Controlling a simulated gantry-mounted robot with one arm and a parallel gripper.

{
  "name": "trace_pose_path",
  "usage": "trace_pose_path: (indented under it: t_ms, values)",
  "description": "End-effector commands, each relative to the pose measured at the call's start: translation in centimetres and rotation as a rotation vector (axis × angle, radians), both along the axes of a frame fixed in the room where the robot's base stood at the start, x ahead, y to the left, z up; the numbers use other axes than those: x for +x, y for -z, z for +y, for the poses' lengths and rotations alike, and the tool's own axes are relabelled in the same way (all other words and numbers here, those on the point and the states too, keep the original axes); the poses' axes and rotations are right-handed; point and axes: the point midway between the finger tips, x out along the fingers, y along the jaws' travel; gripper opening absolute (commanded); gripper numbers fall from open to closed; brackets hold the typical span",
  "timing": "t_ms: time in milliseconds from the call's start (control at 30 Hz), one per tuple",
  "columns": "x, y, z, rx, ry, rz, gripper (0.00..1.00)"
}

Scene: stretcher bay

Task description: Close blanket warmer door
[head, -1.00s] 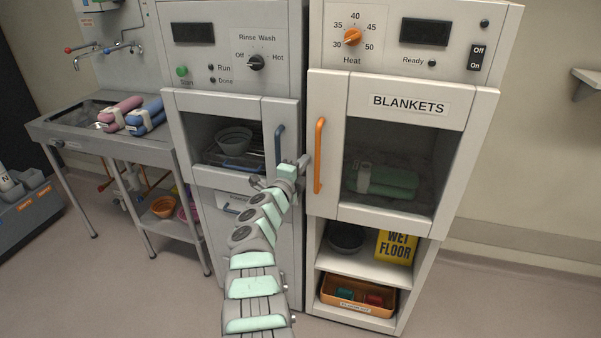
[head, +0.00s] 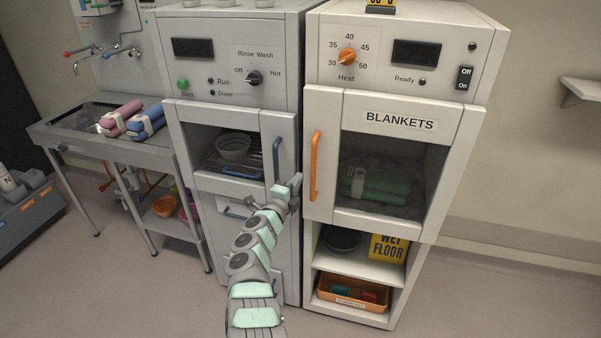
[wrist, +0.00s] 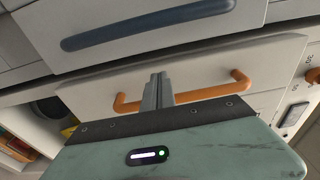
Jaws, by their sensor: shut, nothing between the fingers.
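The blanket warmer (head: 321,96) is the right-hand cabinet. Its door (head: 399,121) has a BLANKETS label, a window and an upright orange handle (head: 315,166) on its left side. The door looks flush with the cabinet front or nearly so; I cannot tell whether a small gap remains. Green folded blankets (head: 385,186) show through the window. My gripper (head: 296,182) is shut and empty, just left of the orange handle. In the wrist view its fingers (wrist: 158,90) overlap part of the orange handle (wrist: 205,92); contact cannot be told.
The washer cabinet to the left has a blue-grey door handle (head: 277,158), close to my gripper; it also shows in the wrist view (wrist: 145,24). Shelves below the warmer hold a yellow wet floor sign (head: 388,249) and an orange bin (head: 352,303). A sink bench (head: 75,140) stands far left.

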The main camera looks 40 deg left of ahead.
Motion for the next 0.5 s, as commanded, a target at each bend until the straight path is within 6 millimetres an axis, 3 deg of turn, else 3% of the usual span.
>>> trace_pose_path:
  t_ms: [500]
  values:
    - [-5.5, -0.5, 6.6, 0.001, -0.004, -0.008, 0.00]
